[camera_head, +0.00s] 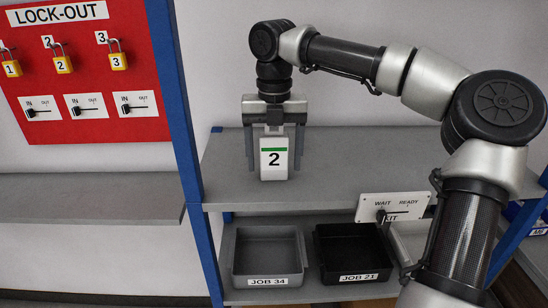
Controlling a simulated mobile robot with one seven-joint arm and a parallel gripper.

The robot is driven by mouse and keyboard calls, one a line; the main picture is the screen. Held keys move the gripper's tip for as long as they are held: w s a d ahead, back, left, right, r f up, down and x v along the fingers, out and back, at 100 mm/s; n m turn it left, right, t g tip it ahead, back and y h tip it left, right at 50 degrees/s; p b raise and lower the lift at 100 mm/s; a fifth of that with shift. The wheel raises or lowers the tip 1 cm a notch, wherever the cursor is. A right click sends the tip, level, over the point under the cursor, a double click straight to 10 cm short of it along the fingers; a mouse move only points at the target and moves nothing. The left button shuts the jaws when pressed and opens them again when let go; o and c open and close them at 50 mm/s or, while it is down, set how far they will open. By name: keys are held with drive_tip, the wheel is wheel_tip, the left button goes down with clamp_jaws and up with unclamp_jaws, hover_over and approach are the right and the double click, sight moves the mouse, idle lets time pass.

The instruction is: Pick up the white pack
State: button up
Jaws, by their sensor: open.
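The white pack (274,170) stands upright on the grey upper shelf, with a green band and a black "2" on its front. My gripper (275,165) points straight down over it. Its jaws are open, with one finger to the left of the pack and one to the right. A small gap shows between each finger and the pack's sides. The pack's top edge is close under the gripper's palm.
The upper shelf (350,170) is otherwise clear around the pack. Below are a grey tray (268,233) marked JOB 34 and a black tray (318,262) marked JOB 21. A WAIT/READY sign (388,203) with a lever sits at right. A blue post (180,120) and red lock-out board (85,75) are at left.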

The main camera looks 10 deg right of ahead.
sight(274, 136)
drive_tip(key=c, duration=1.2)
wheel_tip(274, 136, up, 10)
drive_tip(key=shift+r+p, duration=0.1)
drive_tip(key=shift+p, duration=0.8)
